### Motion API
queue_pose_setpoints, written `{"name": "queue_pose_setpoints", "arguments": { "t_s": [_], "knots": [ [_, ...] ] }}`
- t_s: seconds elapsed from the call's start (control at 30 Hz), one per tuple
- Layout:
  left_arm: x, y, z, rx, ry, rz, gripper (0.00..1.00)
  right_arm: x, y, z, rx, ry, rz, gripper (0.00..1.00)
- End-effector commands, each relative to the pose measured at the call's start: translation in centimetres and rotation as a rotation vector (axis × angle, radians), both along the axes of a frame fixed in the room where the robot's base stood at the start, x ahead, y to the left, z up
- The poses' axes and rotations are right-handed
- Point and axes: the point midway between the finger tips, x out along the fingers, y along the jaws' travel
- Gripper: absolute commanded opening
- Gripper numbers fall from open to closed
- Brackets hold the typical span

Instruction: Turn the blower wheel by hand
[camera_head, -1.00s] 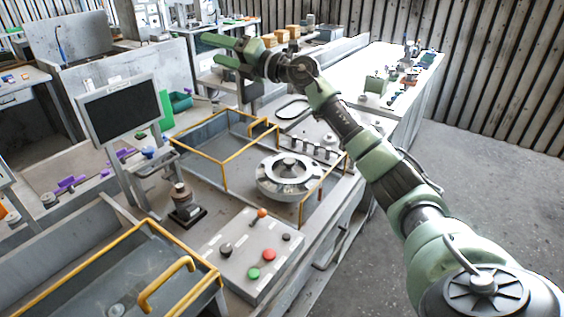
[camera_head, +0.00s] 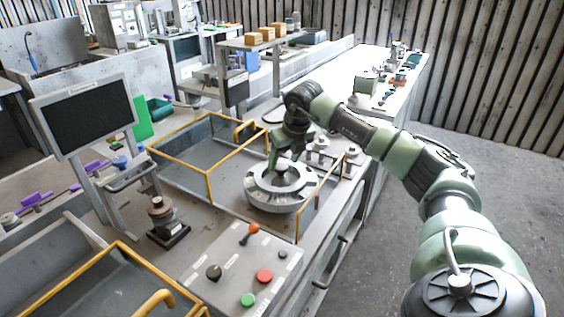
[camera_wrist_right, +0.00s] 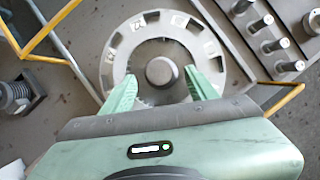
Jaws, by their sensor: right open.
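The blower wheel (camera_head: 262,198) is a round pale grey disc with slots around its rim and a dark raised hub. It sits on the workbench within the yellow-railed area. In the right wrist view the wheel (camera_wrist_right: 218,43) fills the upper middle, with its dark round hub (camera_wrist_right: 160,71) at its centre. My right gripper (camera_head: 284,164) points down over the wheel. In the right wrist view the open fingers (camera_wrist_right: 158,84) stand on either side of the hub, apart from it. Whether the fingertips touch the wheel cannot be told. My left gripper is not in view.
Yellow rails (camera_head: 209,187) stand close around the wheel. A control panel (camera_head: 215,262) with coloured buttons and a lever lies in front. A monitor (camera_head: 88,115) stands at left. Several upright pegs on a block (camera_wrist_right: 268,33) are right of the wheel in the wrist view.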

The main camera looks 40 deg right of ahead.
Motion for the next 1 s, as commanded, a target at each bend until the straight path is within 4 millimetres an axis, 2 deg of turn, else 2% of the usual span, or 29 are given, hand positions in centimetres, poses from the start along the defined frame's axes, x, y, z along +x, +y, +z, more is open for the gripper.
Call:
{"name": "queue_pose_setpoints", "arguments": {
  "t_s": [0.2, 0.47, 0.5, 0.7, 0.9, 1.0],
  "knots": [
    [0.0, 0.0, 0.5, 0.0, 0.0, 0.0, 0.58, 0.8, -0.1, -1.9, 0.001, 0.0, 0.001, 0.59],
    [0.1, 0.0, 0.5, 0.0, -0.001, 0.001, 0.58, 0.9, -0.1, -2.1, 0.001, -0.002, 0.002, 0.59],
    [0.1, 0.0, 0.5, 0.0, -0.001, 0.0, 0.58, 0.9, -0.1, -2.1, 0.001, -0.002, 0.002, 0.56],
    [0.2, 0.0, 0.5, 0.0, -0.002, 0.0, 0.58, 0.9, -0.2, -2.1, 0.001, -0.002, 0.002, 0.0],
    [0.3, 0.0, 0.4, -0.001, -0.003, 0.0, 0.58, 0.8, -0.3, -2.1, 0.001, -0.001, 0.003, 0.0],
    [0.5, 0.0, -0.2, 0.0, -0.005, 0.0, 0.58, -0.2, -1.6, -2.4, 0.001, 0.0, 0.014, 0.0]
  ]
}}
